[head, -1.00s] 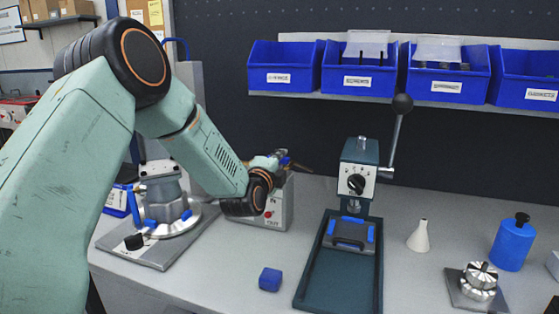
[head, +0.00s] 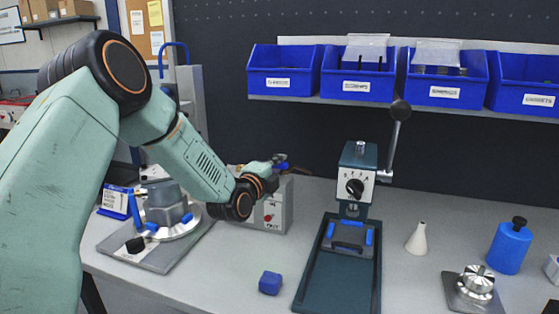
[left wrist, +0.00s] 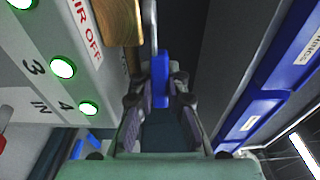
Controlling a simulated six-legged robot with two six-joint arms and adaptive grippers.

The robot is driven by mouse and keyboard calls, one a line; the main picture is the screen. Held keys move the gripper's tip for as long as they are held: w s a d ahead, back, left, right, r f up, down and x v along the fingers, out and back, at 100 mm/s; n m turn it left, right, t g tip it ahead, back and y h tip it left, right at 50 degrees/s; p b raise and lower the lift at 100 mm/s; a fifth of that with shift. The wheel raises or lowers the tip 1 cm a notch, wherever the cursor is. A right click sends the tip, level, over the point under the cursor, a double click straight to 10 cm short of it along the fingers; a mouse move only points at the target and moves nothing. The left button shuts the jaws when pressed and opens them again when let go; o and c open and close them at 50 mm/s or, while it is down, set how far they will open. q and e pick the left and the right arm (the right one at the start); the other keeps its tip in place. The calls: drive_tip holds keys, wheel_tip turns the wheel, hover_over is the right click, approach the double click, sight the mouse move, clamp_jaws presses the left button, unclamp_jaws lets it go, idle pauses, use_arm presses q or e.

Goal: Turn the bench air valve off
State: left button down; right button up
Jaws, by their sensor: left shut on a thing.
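The bench air valve's blue handle (left wrist: 160,68) stands between the fingers of my left gripper (left wrist: 160,90) in the left wrist view. The gripper is shut on it. A panel marked "AIR OFF" (left wrist: 85,28) with green lights and the numbers 3 and 4 lies to the left. In the head view my left gripper (head: 277,163) is at the top of the grey box (head: 273,216) with a red button. My wrist hides part of that box, and the handle's exact angle is hard to tell. My right gripper is not in view.
A teal press (head: 357,185) with a black-knobbed lever stands right of the box. A blue block (head: 270,282) lies in front. A clamped housing fixture (head: 165,212) is at left. A white cone (head: 418,239) and blue bottle (head: 510,247) stand at right. Blue bins (head: 357,72) hang above.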

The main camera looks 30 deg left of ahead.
sight(281, 167)
use_arm(q)
drive_tip(key=m+h+p, duration=0.1)
drive_tip(key=s+m+h+p, duration=0.1)
drive_tip(key=h, duration=0.2)
drive_tip(key=shift+s+a+r+m+p, duration=0.15)
drive_tip(key=shift+s+a+m+p, duration=0.1)
drive_tip(key=shift+m+p, duration=0.15)
drive_tip(key=m+h+p, duration=0.1)
drive_tip(key=h, duration=0.1)
drive_tip(key=s+m+h, duration=0.1)
drive_tip(key=h, duration=0.1)
drive_tip(key=shift+s+a+m+g+p, duration=0.1)
drive_tip(key=shift+s+m+g+p, duration=0.1)
drive_tip(key=shift+m+g+p, duration=0.15)
drive_tip(key=shift+s+a+m+g+h, duration=0.15)
drive_tip(key=shift+s+m+g+h, duration=0.15)
drive_tip(key=shift+m+g+h, duration=0.45)
drive_tip(key=shift+s+a+m+g+h, duration=0.15)
drive_tip(key=shift+s+m+g+h, duration=0.25)
drive_tip(key=shift+h, duration=0.7)
drive_tip(key=shift+s+a+m+g+h, duration=0.15)
drive_tip(key=shift+m+g+h, duration=0.25)
drive_tip(key=shift+m+h, duration=0.45)
drive_tip(key=c, duration=1.6)
unclamp_jaws()
drive_tip(key=shift+s, duration=0.1)
